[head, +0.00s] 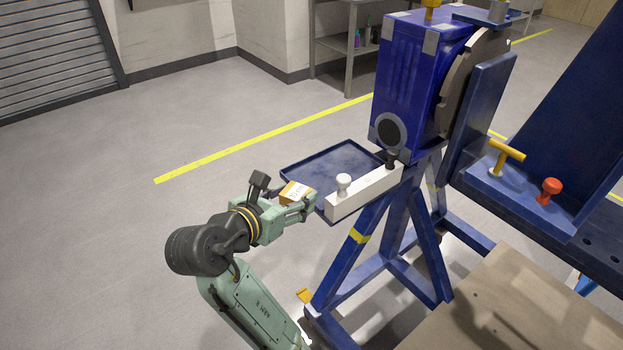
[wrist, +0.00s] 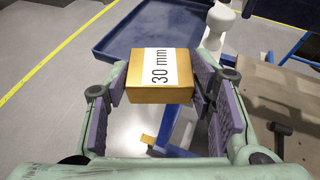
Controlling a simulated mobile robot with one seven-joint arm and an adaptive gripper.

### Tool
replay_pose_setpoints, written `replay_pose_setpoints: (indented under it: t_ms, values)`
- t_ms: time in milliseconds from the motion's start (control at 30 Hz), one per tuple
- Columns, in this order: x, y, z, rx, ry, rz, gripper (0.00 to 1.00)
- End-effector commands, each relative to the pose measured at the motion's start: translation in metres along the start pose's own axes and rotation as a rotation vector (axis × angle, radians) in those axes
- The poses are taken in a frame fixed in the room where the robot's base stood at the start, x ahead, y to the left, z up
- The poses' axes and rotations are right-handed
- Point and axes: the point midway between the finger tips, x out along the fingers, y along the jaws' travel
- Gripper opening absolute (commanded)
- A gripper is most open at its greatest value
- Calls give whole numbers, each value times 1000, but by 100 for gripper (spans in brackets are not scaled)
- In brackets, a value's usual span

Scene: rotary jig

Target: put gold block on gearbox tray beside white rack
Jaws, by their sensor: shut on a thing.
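My gripper (head: 290,207) is shut on the gold block (head: 294,192), which has a white label. In the wrist view the gold block (wrist: 158,82) sits between the purple finger pads and its label reads "30 mm". The block is held in the air at the near left edge of the blue gearbox tray (head: 335,165); the tray also shows at the top of the wrist view (wrist: 130,32). The white rack (head: 362,192) lies along the tray's near right side. It holds a white knobbed piece (head: 344,184) and a black one (head: 391,158).
The tray's visible floor is bare. A blue gearbox (head: 405,80) on a blue stand (head: 390,235) rises behind the rack. At right, a blue fixture carries a yellow T-handle (head: 506,153) and a red knob (head: 550,188). A wooden top (head: 500,305) is at lower right.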

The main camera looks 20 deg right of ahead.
Motion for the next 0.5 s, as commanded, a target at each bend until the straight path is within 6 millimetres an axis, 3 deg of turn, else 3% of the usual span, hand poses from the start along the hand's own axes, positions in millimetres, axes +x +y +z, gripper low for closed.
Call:
replay_pose_setpoints:
  t_ms: [100, 500]
  values:
    - [7, 4, 1, 6, -11, 5, 0]
    - [81, 26, 26, 4, -9, -2, 0]
